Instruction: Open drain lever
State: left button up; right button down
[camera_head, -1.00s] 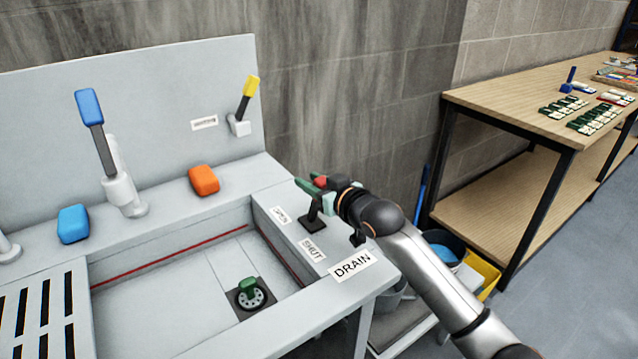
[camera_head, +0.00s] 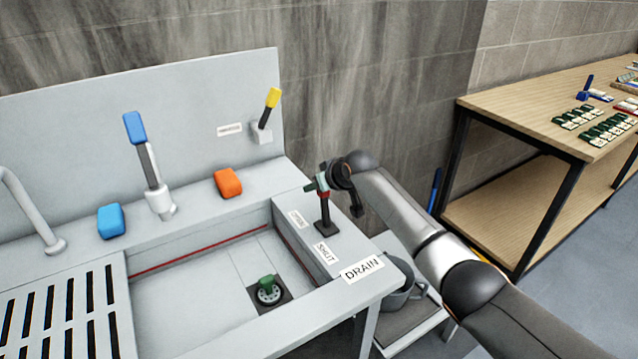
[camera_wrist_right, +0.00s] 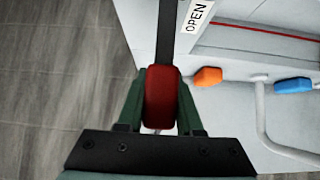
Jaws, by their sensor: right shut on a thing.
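The drain lever (camera_head: 324,212) stands about upright on the sink's right rim, a dark stem on a black base between the OPEN and SHUT labels. Its red handle (camera_wrist_right: 161,97) shows in the right wrist view. My right gripper (camera_head: 321,187) is shut on this handle, with one green finger on each side. The OPEN label (camera_wrist_right: 197,16) also shows in the right wrist view, beside the stem. The DRAIN label (camera_head: 362,269) is at the front corner of the rim. The drain (camera_head: 268,291) with a green plug sits in the basin floor. My left gripper is out of view.
A blue-handled lever (camera_head: 147,160), a yellow-handled lever (camera_head: 267,113), an orange block (camera_head: 228,183) and a blue block (camera_head: 111,221) are at the sink's back. A wooden table (camera_head: 530,115) stands at right. A grey mug (camera_head: 400,290) is below the rim.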

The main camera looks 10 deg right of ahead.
jog(key=shift+w+a+f+g, duration=0.2)
jog(key=shift+w+g, duration=0.15)
jog(key=shift+g, duration=0.05)
jog(key=shift+w, duration=0.1)
dwell(0.3)
jog(key=c, duration=0.6)
grip_release()
jog(key=shift+o, duration=0.2)
jog(key=shift+f, duration=0.1)
jog(key=v, duration=1.2)
jog(key=shift+r+p, duration=0.3)
jog(key=shift+r, duration=0.05)
